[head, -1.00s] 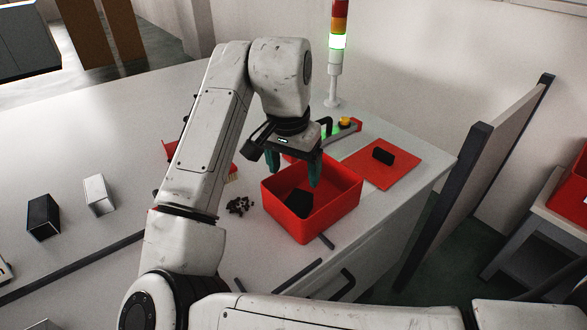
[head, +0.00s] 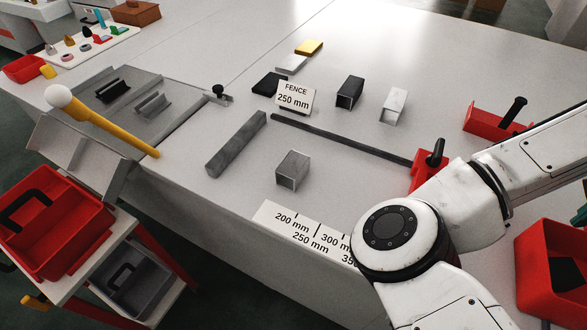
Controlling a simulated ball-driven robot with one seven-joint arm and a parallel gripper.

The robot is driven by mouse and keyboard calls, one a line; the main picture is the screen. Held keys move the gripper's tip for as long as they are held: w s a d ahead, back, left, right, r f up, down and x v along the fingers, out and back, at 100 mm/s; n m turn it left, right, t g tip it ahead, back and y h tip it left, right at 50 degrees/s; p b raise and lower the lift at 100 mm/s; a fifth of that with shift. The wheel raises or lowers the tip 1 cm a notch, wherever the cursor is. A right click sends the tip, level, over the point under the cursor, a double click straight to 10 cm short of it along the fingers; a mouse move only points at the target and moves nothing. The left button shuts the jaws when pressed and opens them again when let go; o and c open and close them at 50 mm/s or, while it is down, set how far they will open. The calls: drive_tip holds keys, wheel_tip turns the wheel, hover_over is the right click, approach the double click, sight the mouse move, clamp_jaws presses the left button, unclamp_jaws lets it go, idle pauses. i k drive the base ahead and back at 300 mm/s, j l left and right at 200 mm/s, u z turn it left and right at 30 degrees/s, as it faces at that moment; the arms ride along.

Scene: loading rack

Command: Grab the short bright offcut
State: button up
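A short, bright, silver-white square tube offcut (head: 394,105) stands on the bench right of centre. A dark offcut of similar size (head: 349,92) stands to its left. A mid-grey square tube offcut (head: 293,170) lies nearer the front, and a longer dull grey bar (head: 236,144) lies left of that. My gripper is almost wholly out of view: only a teal sliver, seemingly one finger (head: 580,215), shows at the right edge, well away from the bright offcut. Its opening cannot be seen.
A red bin (head: 540,262) is at right.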

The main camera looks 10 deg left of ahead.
sight(290, 174)
drive_tip(key=i+j+u, duration=0.1)
drive_tip(key=j+u, duration=0.25)
drive_tip(key=i+j+u, duration=0.15)
drive_tip(key=j+u, duration=0.25)
drive_tip(key=i+j+u, duration=0.2)
drive_tip(key=j+u, duration=0.15)
drive_tip(key=j, duration=0.1)
